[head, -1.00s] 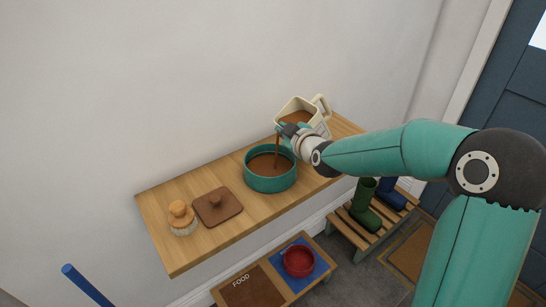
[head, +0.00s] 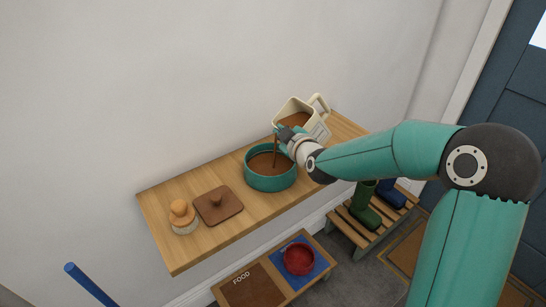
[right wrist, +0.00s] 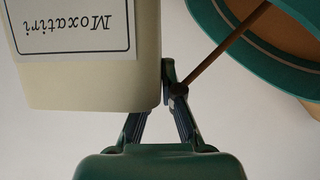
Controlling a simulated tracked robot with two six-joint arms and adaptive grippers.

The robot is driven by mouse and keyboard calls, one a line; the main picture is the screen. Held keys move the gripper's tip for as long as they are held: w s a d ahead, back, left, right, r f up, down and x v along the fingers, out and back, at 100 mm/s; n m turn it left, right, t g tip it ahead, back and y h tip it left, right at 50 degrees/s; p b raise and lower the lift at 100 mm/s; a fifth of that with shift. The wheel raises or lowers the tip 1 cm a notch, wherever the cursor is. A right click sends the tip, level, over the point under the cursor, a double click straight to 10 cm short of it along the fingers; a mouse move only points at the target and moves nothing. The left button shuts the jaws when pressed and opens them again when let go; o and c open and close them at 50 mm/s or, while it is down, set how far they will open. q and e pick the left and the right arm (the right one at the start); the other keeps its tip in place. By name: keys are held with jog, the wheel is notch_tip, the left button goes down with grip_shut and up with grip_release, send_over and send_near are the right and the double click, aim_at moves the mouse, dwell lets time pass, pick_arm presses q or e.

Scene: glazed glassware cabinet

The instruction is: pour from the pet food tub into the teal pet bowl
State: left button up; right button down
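The cream pet food tub (head: 317,127) has a handle and brown contents. It is tilted above the wooden shelf, and a thin brown stream runs from it into the teal pet bowl (head: 269,182), which holds brown food. My right gripper (head: 286,138) is at the tub's near side, its fingers closed at the tub's edge. In the right wrist view, the tub (right wrist: 90,85) bears a label reading "Moxatiri" upside down, and the bowl's rim (right wrist: 240,50) and the stream are at upper right. The fingertips (right wrist: 168,95) meet at the tub's wall. My left gripper is out of view.
A brown lid (head: 218,207) with a knob and a wooden-topped brush (head: 182,216) lie left of the bowl on the shelf (head: 180,252). Below are a red bowl (head: 299,259) on a blue mat, and green boots (head: 364,206) on a slatted bench.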

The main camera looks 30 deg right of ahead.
jog(key=shift+a+f+n+h, duration=0.2)
jog(key=shift+f+n+h, duration=0.1)
jog(key=shift+f+n, duration=0.2)
dwell(1.2)
jog(key=shift+f+n+t+b, duration=0.4)
jog(key=shift+f+n, duration=0.1)
jog(key=shift+f, duration=0.2)
dwell(1.2)
